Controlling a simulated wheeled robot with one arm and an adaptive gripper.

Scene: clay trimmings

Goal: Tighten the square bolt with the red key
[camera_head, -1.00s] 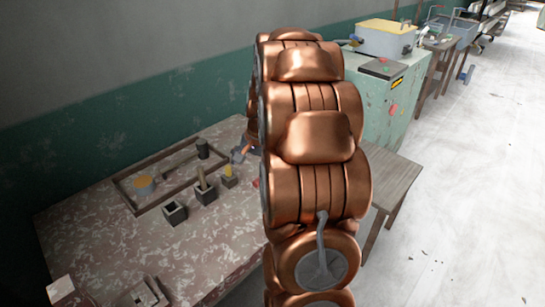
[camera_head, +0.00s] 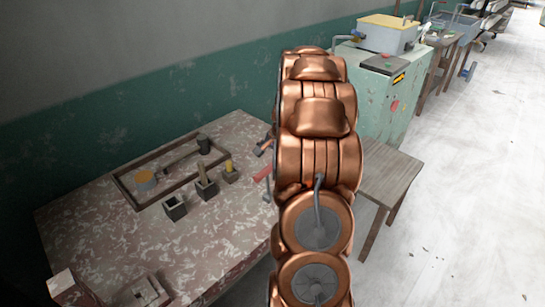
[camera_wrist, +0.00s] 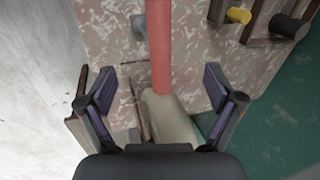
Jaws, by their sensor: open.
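A red bar (camera_wrist: 158,45), which looks like the red key, runs down between the fingers of my gripper (camera_wrist: 160,85) in the wrist view. The fingers are spread on both sides of it, apart from it. In the head view the red piece (camera_head: 263,174) shows at the table's right edge, beside my arm, with a grey part (camera_head: 267,194) below it. A small part of my gripper (camera_head: 264,147) shows just above the red piece; the rest is hidden by my arm. I cannot make out which thing is the square bolt.
The mottled table (camera_head: 110,225) bears a dark block with a hole (camera_head: 175,208), a block with a wooden peg (camera_head: 205,187), a yellow-topped piece (camera_head: 230,170) and a wooden frame (camera_head: 122,187). A stool (camera_head: 390,175) and a green cabinet (camera_head: 378,105) stand to the right.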

